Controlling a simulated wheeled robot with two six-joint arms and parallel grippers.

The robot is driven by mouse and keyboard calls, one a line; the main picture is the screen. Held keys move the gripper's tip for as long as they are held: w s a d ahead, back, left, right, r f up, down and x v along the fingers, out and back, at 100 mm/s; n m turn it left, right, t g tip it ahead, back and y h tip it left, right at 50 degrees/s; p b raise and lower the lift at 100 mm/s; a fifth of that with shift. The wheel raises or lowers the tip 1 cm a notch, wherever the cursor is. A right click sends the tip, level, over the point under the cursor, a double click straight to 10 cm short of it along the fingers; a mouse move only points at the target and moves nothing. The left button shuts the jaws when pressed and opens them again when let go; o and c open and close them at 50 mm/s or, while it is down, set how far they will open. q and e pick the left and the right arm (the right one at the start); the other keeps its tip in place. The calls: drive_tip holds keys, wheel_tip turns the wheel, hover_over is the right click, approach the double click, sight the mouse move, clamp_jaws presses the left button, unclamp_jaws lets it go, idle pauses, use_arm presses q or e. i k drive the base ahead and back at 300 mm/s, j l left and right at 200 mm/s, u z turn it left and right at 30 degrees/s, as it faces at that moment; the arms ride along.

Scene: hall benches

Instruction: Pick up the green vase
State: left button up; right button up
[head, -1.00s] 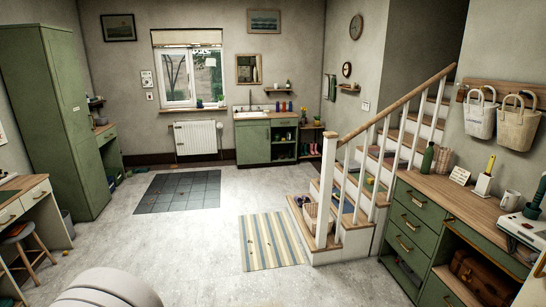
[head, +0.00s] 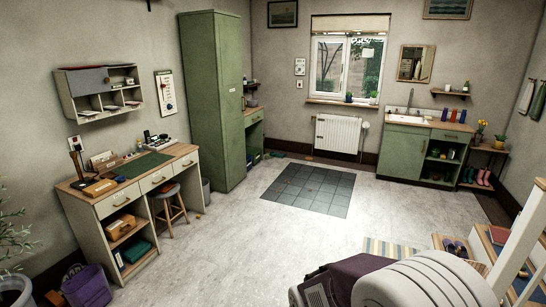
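I cannot make out a green vase for certain in the head view. Neither gripper is in view; only rounded pale and dark parts of my own body show at the bottom right.
A desk (head: 135,185) with a stool (head: 168,205) and a purple bucket (head: 87,287) line the left wall. A tall green cabinet (head: 213,100) stands beyond. A sink unit (head: 405,152) is at the back right. Stairs (head: 500,250) rise at right.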

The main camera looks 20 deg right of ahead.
sight(447, 176)
drive_tip(key=i+l+z, duration=0.9)
drive_tip(key=i+z, duration=0.15)
drive_tip(key=i, duration=0.25)
drive_tip(key=i+z, duration=0.35)
drive_tip(key=i, duration=0.15)
drive_tip(key=i+z, duration=0.1)
drive_tip(key=i, duration=0.45)
drive_tip(key=i+z, duration=0.1)
drive_tip(key=i, duration=0.5)
drive_tip(key=i+z, duration=0.1)
drive_tip(key=i, duration=0.45)
drive_tip(key=i+z, duration=0.1)
drive_tip(key=i, duration=0.45)
drive_tip(key=i+j+z, duration=0.1)
drive_tip(key=i, duration=0.45)
drive_tip(key=i+j+z, duration=0.1)
drive_tip(key=i, duration=0.45)
drive_tip(key=i+z, duration=0.2)
drive_tip(key=i, duration=0.85)
drive_tip(key=i+j+z, duration=0.2)
drive_tip(key=i, duration=0.85)
drive_tip(key=l, duration=0.1)
